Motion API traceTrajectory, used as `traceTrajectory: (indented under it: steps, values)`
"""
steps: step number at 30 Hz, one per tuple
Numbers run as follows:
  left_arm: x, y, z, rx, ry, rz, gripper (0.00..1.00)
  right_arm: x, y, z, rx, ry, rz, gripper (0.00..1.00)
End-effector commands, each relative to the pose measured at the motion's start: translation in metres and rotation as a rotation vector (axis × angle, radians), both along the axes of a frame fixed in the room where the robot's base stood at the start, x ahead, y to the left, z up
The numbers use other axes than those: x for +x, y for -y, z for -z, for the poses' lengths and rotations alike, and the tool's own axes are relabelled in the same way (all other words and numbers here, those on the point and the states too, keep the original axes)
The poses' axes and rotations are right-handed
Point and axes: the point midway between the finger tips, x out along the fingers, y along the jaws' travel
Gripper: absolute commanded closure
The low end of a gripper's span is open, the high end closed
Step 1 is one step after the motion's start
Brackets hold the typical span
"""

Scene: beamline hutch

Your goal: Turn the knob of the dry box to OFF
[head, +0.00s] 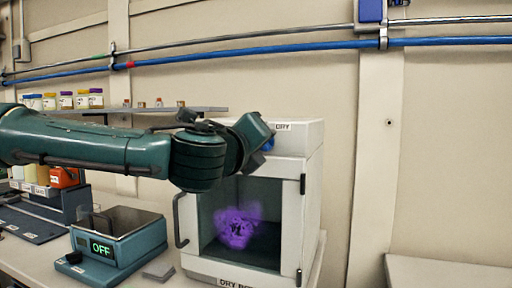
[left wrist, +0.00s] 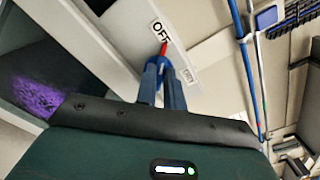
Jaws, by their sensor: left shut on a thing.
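The dry box (head: 311,215) is a white cabinet with a glass front and a purple-lit inside, standing on the bench. My left arm reaches across its upper front and hides the knob in the head view; a bit of my left gripper (head: 268,144) shows blue there. In the left wrist view the blue fingers of my left gripper (left wrist: 164,80) are shut on the knob, whose body they mostly hide. The knob's red pointer (left wrist: 164,48) sticks out beyond the fingertips, its tip at the OFF label (left wrist: 160,30). My right gripper is in neither view.
A teal hotplate-like device (head: 118,245) with a green OFF display stands left of the box. A shelf (head: 205,109) with several small jars runs behind my arm. Blue and grey pipes cross the wall above. The bench at the far right (head: 440,275) looks clear.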

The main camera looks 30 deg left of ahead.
Motion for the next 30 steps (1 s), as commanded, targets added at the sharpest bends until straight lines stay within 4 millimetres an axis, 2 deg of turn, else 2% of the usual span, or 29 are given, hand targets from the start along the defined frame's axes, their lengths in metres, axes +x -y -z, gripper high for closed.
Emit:
traceTrajectory:
  steps: [19, 20, 21, 27, 30]
  values:
    - [0.0001, -0.0011, -0.0023, -0.052, 0.018, -0.003, 1.0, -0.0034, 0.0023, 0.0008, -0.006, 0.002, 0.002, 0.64]
    - [0.0001, -0.0011, -0.0023, -0.052, 0.018, -0.003, 0.89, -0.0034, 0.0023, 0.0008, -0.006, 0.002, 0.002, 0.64]
    - [0.0002, -0.001, -0.0022, -0.052, 0.018, -0.002, 0.86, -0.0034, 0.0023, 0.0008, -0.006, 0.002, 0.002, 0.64]
    - [0.0, -0.0007, -0.0012, -0.051, 0.015, -0.001, 0.7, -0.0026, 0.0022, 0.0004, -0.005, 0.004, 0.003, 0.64]
    - [0.0001, -0.0006, -0.0007, -0.05, 0.014, -0.001, 0.68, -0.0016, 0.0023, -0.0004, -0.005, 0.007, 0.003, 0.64]
